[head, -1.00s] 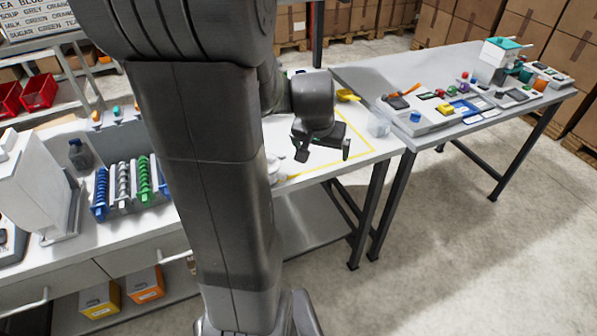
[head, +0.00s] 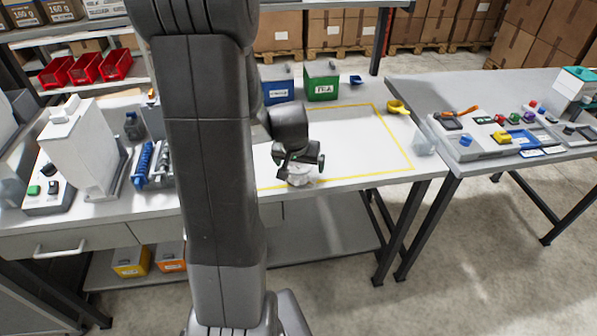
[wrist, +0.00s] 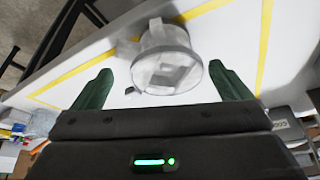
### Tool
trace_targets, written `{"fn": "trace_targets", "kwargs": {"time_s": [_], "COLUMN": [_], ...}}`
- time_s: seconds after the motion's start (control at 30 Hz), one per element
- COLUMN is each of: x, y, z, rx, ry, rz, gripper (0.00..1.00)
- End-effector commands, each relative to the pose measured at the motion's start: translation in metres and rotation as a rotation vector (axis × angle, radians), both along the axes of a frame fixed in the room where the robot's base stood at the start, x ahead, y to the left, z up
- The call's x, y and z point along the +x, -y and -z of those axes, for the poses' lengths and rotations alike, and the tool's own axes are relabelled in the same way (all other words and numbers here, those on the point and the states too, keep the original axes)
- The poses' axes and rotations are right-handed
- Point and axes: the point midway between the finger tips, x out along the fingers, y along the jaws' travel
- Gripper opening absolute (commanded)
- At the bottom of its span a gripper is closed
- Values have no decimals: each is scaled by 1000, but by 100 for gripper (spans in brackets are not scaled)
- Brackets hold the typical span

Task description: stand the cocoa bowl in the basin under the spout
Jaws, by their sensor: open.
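A small pale, see-through bowl (head: 300,179) stands on the white table near its front edge; whether it is the cocoa bowl I cannot tell. My gripper (head: 301,166) is just above it, pointing down, open. In the wrist view the bowl (wrist: 168,70) shows between the two dark green fingers of my gripper (wrist: 160,75), with a gap on each side. A white machine (head: 82,150) stands at the left. I cannot make out a basin or a spout; my arm hides part of the table.
Yellow tape (head: 398,140) outlines an area of the table. A green TEA box (head: 321,88) and a blue box (head: 278,92) stand behind. A yellow scoop (head: 397,106) and a clear cup (head: 424,141) are at the right. Blue coils (head: 143,162) stand left of my arm.

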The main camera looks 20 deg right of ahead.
Motion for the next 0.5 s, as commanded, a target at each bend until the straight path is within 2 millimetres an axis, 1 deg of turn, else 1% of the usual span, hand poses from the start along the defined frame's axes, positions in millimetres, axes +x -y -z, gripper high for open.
{"fn": "trace_targets", "kwargs": {"time_s": [0.23, 0.4, 0.5], "x": [7, 19, 23], "y": [2, 5, 8], "z": [11, 26, 38], "rx": [1, 1, 0], "ry": [-2, -3, -2], "rz": [0, -2, -1], "gripper": [97, 97, 97]}}
